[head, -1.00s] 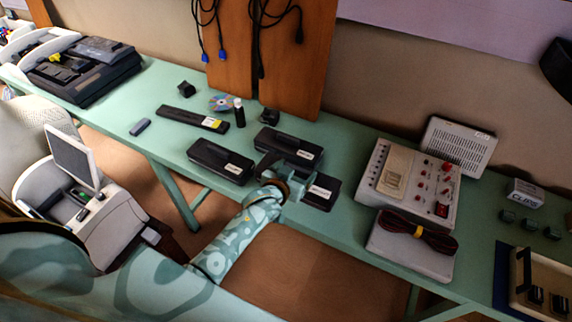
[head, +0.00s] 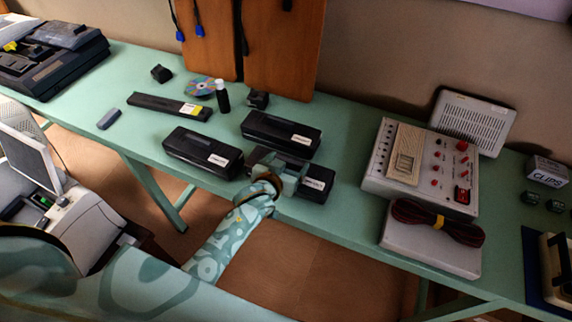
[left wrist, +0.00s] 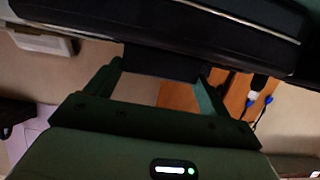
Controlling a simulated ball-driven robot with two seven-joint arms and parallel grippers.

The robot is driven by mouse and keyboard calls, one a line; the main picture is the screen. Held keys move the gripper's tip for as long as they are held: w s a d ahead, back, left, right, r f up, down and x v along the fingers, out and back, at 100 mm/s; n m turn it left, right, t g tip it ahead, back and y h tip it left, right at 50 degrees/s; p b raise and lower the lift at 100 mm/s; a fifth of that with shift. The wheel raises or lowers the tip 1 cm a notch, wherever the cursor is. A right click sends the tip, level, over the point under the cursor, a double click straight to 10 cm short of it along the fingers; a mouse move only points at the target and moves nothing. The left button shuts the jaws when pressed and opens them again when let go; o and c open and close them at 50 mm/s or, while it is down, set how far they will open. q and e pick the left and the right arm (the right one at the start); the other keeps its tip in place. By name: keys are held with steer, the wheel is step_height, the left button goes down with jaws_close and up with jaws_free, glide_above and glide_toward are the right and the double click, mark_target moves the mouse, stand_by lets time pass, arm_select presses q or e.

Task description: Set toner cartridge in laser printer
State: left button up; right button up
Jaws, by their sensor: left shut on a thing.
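My left gripper (head: 280,172) is shut on a black toner cartridge (head: 316,184) with a white label, at the table's front edge. In the left wrist view the cartridge (left wrist: 215,22) spans the top, and a dark block on it sits between the fingers of the gripper (left wrist: 160,75). I cannot tell whether the cartridge touches the table. Two similar black cartridges, one left (head: 200,150) and one behind (head: 282,133), lie on the table. A pale machine with a raised panel (head: 32,165), apparently the laser printer, stands at the lower left, partly cut off. My right gripper is out of view.
The green table (head: 345,150) also holds a long black bar (head: 170,106), a disc (head: 202,87), a small bottle (head: 223,97) and a beige control box (head: 420,165). A grey box with a coiled cable (head: 430,245) stands right of my gripper. A dark machine (head: 50,55) is far left.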

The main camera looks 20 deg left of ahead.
arm_select(q)
steer(key=shift+d+r, duration=0.1)
steer(key=shift+r, duration=0.15)
steer(key=shift+f, duration=0.25)
steer(key=o, duration=2)
steer(key=shift+c, duration=0.2)
steer(key=shift+r, duration=0.15)
steer(key=shift+s+r, duration=0.15)
steer(key=shift+s, duration=0.25)
steer(key=p+v, duration=0.3)
steer(key=v, duration=0.8)
